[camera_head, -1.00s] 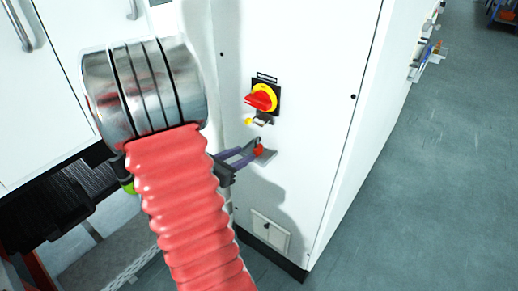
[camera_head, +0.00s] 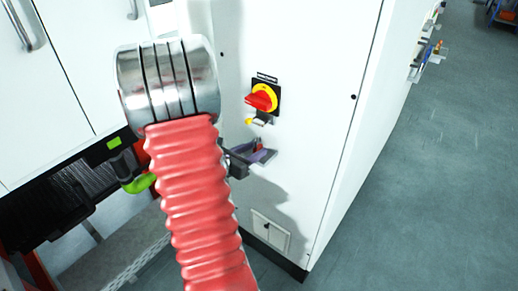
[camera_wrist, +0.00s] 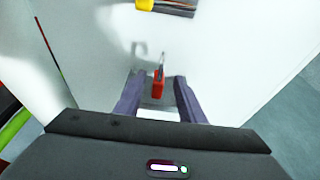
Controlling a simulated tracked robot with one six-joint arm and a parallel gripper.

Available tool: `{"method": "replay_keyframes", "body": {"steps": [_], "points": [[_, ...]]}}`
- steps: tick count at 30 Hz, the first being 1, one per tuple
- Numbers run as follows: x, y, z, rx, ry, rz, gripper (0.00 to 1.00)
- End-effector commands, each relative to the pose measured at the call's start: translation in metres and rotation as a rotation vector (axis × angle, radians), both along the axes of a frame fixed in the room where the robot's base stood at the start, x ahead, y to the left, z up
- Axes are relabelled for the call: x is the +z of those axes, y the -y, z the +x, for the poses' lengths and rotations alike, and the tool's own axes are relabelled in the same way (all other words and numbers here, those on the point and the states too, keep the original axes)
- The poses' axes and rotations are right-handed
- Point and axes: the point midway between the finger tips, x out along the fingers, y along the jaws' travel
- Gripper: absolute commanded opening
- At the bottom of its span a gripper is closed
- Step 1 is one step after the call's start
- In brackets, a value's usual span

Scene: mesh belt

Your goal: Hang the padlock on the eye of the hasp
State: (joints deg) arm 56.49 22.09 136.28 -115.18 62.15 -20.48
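The red padlock (camera_wrist: 157,88) stands upright with its metal shackle up on a small grey shelf (camera_head: 268,157) on the white cabinet; in the head view my gripper mostly hides it. My gripper (camera_wrist: 158,78) is open, its purple fingers on either side of the padlock with a visible gap at each side. It also shows in the head view (camera_head: 257,154), at the shelf. The hasp (camera_head: 263,118) is a small metal piece with a yellow knob, below the red and yellow switch. Its eye is too small to make out. Part of it shows at the wrist view's top edge (camera_wrist: 175,7).
The red and yellow rotary switch (camera_head: 262,97) projects from the cabinet (camera_head: 310,60) above the shelf. A vented plate (camera_head: 270,231) is lower down. A dark mesh belt (camera_head: 50,200) lies left. Open floor (camera_head: 440,180) is at the right.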

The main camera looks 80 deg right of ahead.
Motion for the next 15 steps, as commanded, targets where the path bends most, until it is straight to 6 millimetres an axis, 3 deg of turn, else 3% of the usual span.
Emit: {"method": "replay_keyframes", "body": {"steps": [4, 15], "points": [[-0.0033, 0.0099, -0.0048, -0.001, 0.001, 0.000, 0.36], [-0.0033, 0.0104, -0.0046, 0.000, 0.001, 0.000, 0.36]]}}
